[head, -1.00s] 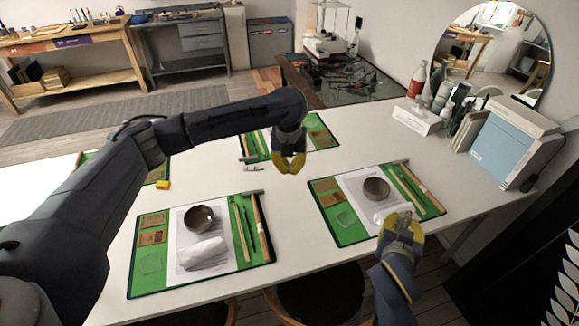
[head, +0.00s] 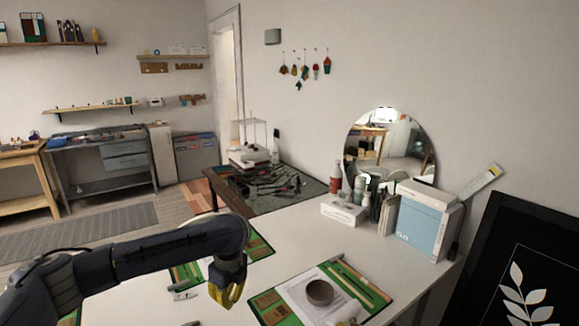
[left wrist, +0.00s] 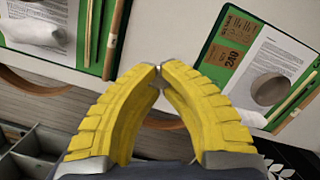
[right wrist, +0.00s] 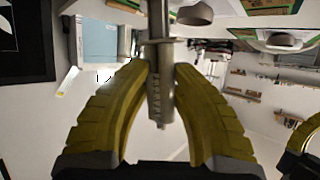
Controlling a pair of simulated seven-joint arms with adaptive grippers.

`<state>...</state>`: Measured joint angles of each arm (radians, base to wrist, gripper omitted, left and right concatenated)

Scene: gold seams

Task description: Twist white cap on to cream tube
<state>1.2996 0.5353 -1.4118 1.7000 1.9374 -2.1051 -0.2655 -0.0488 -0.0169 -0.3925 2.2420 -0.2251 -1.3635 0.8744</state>
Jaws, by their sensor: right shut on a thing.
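My right gripper (right wrist: 155,85) is shut on a grey metallic tube (right wrist: 160,95) with a wider collar, pointing down between its yellow fingers in the right wrist view. The print on it is too small to read. My left gripper (head: 232,290) hangs over the table in the head view. In the left wrist view its yellow fingertips (left wrist: 158,69) meet; a tiny pale bit shows there, and I cannot tell what it is. Part of a yellow finger shows at the right edge of the right wrist view. I cannot make out a white cap in any view.
A brown bowl (head: 320,292) stands on a paper sheet on a green mat (head: 268,311). A white box (head: 345,208), bottles and a blue-white case (head: 424,225) stand at the back right. A small pale item (head: 183,295) lies left of my left gripper. The middle of the table (head: 310,240) is clear.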

